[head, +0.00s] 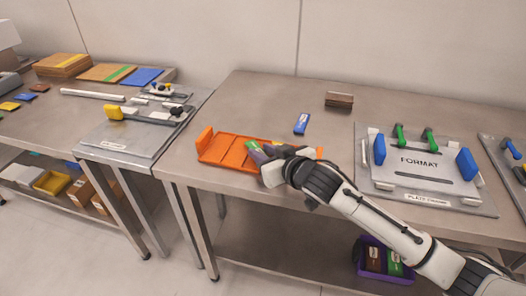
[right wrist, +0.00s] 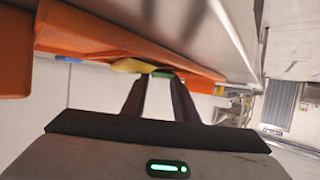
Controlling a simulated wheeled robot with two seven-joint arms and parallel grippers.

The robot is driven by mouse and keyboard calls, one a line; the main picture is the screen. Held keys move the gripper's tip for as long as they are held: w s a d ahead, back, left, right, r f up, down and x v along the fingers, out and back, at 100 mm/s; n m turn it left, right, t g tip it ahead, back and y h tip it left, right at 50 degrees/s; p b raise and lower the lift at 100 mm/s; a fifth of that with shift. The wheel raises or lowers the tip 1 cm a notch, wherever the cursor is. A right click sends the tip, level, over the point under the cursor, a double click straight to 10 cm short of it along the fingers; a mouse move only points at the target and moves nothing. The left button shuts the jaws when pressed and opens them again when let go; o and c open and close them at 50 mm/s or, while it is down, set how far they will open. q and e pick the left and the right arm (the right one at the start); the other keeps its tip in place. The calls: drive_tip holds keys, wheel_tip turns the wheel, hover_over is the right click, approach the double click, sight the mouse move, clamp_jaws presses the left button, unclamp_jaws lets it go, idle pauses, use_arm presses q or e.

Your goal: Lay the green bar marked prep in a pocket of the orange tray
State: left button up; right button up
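The orange tray (head: 222,152) lies near the left front edge of the middle table, and part of it also shows in the right wrist view (right wrist: 85,28). My right gripper (head: 259,152) is over the tray's right part and hides some of it. The green bar (head: 253,145) is at its fingertips, tilted and partly covered by the fingers; its marking is too small to read. In the right wrist view, a sliver of green (right wrist: 162,73) shows between the tips of my right gripper (right wrist: 160,80), which seems shut on the bar. My left gripper is not in view.
A blue bar (head: 301,123) and a brown block (head: 339,100) lie behind the tray. A FORMAT plate (head: 418,182) with green and blue handles stands at the right. A purple bin (head: 370,272) with brown and green pieces sits on the lower shelf. The table's back left is clear.

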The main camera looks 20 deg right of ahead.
drive_tip(key=o, duration=0.4)
drive_tip(key=v, duration=1)
drive_tip(key=shift+s+r, duration=0.1)
drive_tip(key=shift+r, duration=0.05)
